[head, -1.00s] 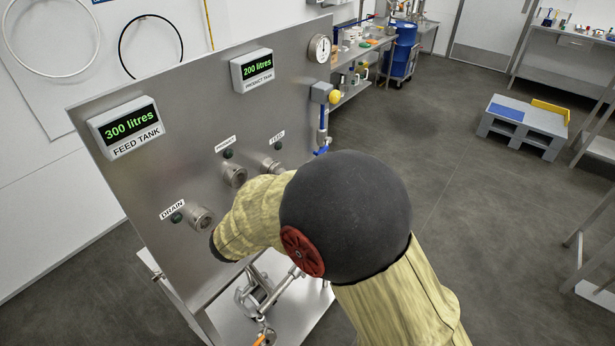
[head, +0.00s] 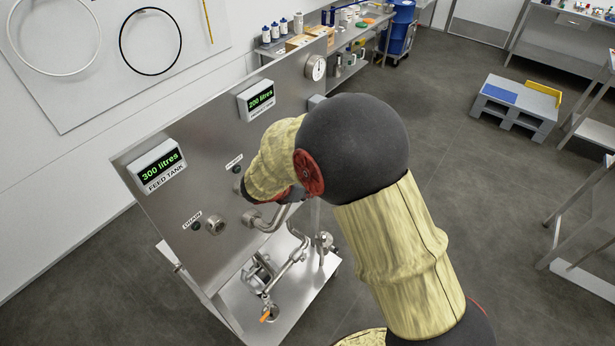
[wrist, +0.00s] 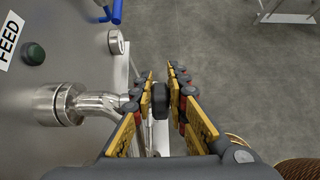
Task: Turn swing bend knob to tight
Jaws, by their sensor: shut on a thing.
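The swing bend is a bent steel pipe on the panel, partly seen below my arm in the head view (head: 272,222). In the wrist view its steel pipe (wrist: 98,104) runs from a round coupling (wrist: 60,104) near the FEED label. A black knob (wrist: 160,98) sits at the pipe's right end, between my fingers. My gripper (wrist: 161,78) is shut on this knob, with a yellow-padded finger on each side. Whether the knob is tight cannot be told.
The steel panel (head: 200,180) carries a feed tank display (head: 158,166) reading 300 litres and a second display (head: 262,100). The drain port (head: 215,225) is uncovered. Valves and pipes (head: 268,275) stand on the base below. Open floor (head: 490,200) lies to the right.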

